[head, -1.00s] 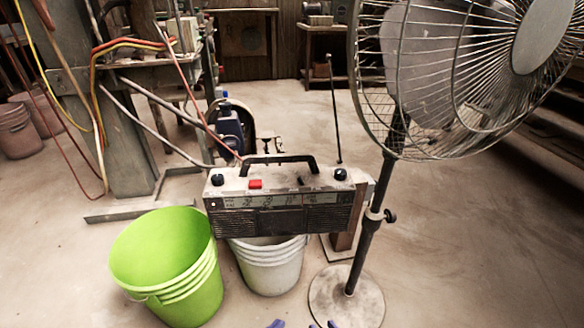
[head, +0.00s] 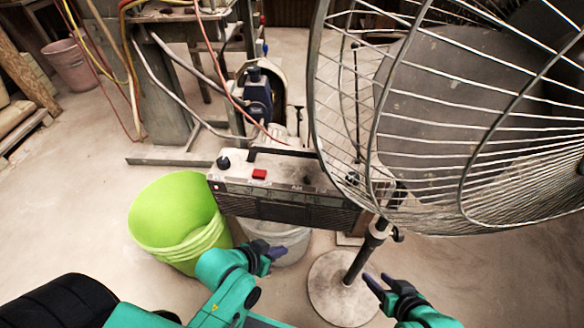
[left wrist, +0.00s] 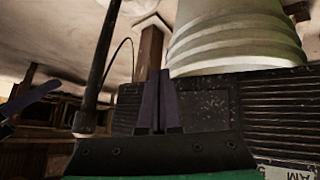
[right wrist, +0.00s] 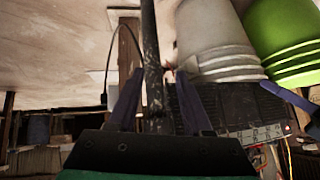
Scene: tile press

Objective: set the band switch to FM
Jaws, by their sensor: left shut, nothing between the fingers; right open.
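The radio (head: 285,206) stands in front of me, its right end partly behind the fan's wire cage. A red button (head: 259,174) sits on its top. A small dark switch (head: 307,179) is further right on the top; its setting is too small to read. In the left wrist view the radio's grille (left wrist: 275,112) and the letters AM (left wrist: 300,172) show upside down. My left gripper (head: 276,253) is shut and empty, in front of and below the radio. My right gripper (head: 376,283) is open and empty, lower right of the radio near the fan's pole.
The fan cage (head: 440,110) fills the upper right, close to the radio's right end. Its pole (head: 365,252) rises from a round base (head: 340,290) between my grippers. Open floor lies at left.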

